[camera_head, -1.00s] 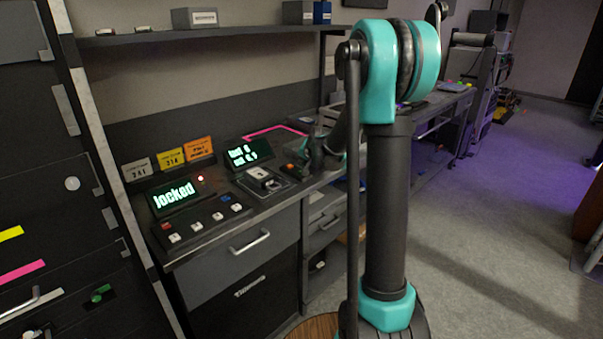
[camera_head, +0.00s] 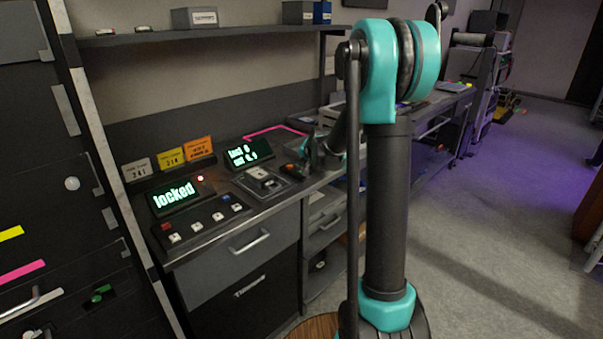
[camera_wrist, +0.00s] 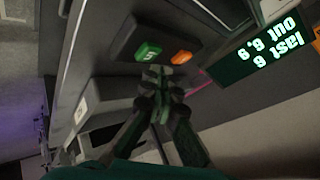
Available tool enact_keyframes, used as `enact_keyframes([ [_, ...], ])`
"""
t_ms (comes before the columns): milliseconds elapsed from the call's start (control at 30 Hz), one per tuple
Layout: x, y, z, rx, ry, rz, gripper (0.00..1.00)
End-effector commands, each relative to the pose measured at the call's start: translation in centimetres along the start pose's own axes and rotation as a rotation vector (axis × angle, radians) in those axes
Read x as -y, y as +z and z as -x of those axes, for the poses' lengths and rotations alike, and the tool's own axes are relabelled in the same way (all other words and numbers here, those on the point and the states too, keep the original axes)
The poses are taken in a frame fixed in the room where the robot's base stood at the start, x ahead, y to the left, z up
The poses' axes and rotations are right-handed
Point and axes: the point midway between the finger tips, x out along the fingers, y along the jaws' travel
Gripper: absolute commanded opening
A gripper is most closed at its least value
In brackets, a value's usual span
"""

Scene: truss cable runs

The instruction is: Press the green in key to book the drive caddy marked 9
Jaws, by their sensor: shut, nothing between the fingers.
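The green key (camera_wrist: 148,52) shows in the wrist view on a small dark box, to the left of an orange key (camera_wrist: 182,57). My gripper (camera_wrist: 157,72) is shut and empty. Its fingertips are close to the lower edge of the green key in that picture; I cannot tell whether they touch it. In the head view my gripper (camera_head: 311,158) is small, at the bench beside the key box, and the green key is not clear there. The lit display (camera_wrist: 262,50) reads "last 6, out 6,9". No caddy marked 9 can be made out.
A dark reader unit with a white label (camera_head: 268,184) stands left of the key box. Further left are a "locked" display (camera_head: 175,196) and a panel with several buttons (camera_head: 198,226). Small coloured cards (camera_head: 169,158) stand behind. A shelf (camera_head: 220,30) hangs above the bench.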

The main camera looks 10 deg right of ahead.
Motion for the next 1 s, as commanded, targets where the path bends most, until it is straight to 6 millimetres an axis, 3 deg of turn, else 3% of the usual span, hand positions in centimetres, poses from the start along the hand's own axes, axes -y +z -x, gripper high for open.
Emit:
enact_keyframes([
  [1000, -0.51, 0.51, -0.69, 0.000, 0.000, 0.000, 0.00],
])
